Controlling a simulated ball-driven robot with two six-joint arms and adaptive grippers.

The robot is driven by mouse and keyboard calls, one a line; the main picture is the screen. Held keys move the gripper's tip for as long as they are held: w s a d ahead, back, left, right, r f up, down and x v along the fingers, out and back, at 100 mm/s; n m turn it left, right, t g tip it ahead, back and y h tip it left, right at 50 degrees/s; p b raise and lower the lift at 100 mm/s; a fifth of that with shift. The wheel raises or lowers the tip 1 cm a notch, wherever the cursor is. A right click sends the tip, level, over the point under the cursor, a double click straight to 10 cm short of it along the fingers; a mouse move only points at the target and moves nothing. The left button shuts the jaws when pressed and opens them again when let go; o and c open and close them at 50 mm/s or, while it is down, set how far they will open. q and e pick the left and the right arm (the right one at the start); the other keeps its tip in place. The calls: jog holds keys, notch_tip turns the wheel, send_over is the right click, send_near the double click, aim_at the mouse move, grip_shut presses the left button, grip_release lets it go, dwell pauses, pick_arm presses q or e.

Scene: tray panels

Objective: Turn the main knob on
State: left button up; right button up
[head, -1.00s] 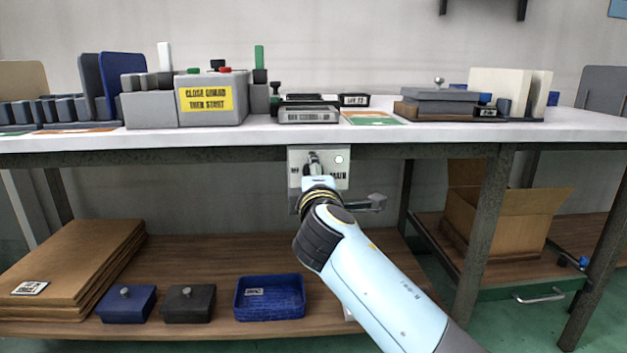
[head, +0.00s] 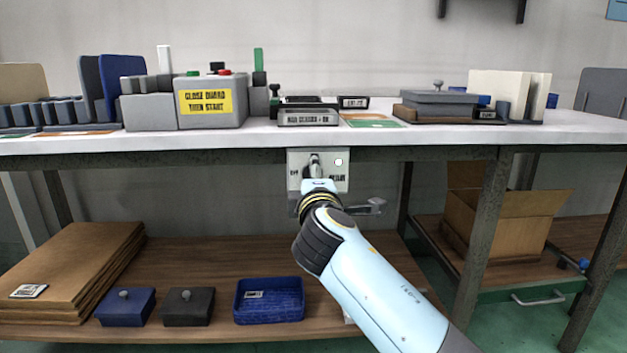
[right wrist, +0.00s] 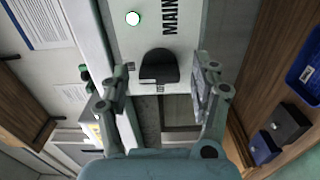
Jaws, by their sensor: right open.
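The main switch panel (head: 300,186) is a pale plate under the front edge of the bench. The dark main knob (right wrist: 159,67) stands out from the plate. My right gripper (right wrist: 163,84) is open, with one finger on each side of the knob's near end and visible gaps between. In the head view my arm hides most of that gripper and the lower panel. My left gripper is out of view.
The bench top (head: 270,133) is just above the panel and holds a grey control box (head: 213,118) and trays. A lever handle (head: 366,207) sticks out right of my wrist. Below, a wooden shelf (head: 215,260) holds a blue bin (head: 269,312) and lidded boxes.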

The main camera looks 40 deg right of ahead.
jog(key=v, duration=0.7)
jog(key=shift+s, duration=0.2)
jog(key=shift+f, duration=0.1)
